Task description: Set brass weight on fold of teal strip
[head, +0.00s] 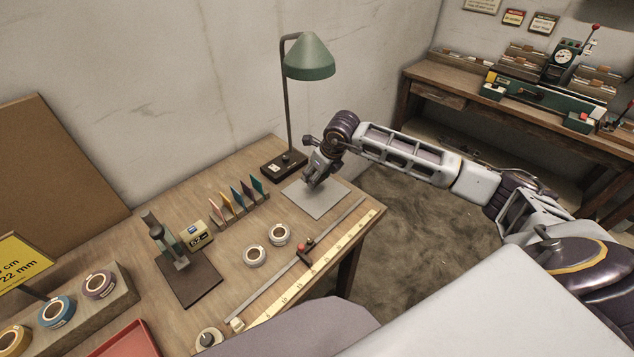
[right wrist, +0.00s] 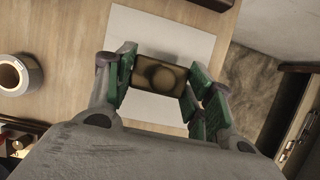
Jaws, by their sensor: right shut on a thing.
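My right gripper (head: 313,182) is over the pale square sheet (head: 322,206) at the table's far right corner. In the right wrist view, its green-padded fingers (right wrist: 162,85) are shut on a dark brass block, the brass weight (right wrist: 160,76). The sheet (right wrist: 155,108) lies beneath it; I cannot tell whether the weight touches it. In the head view the weight is hidden by the gripper. I see no folded teal strip on the sheet. A small teal piece (head: 257,185) stands at the right end of a rack of coloured pieces. My left gripper is not in view.
A green lamp (head: 309,58) stands behind the sheet. Two tape rolls (head: 255,256) and a yellow ruler (head: 325,262) lie in front. A dark stand (head: 188,279) and a yellow display box (head: 197,235) are to the left. Bare table lies between rolls and rack.

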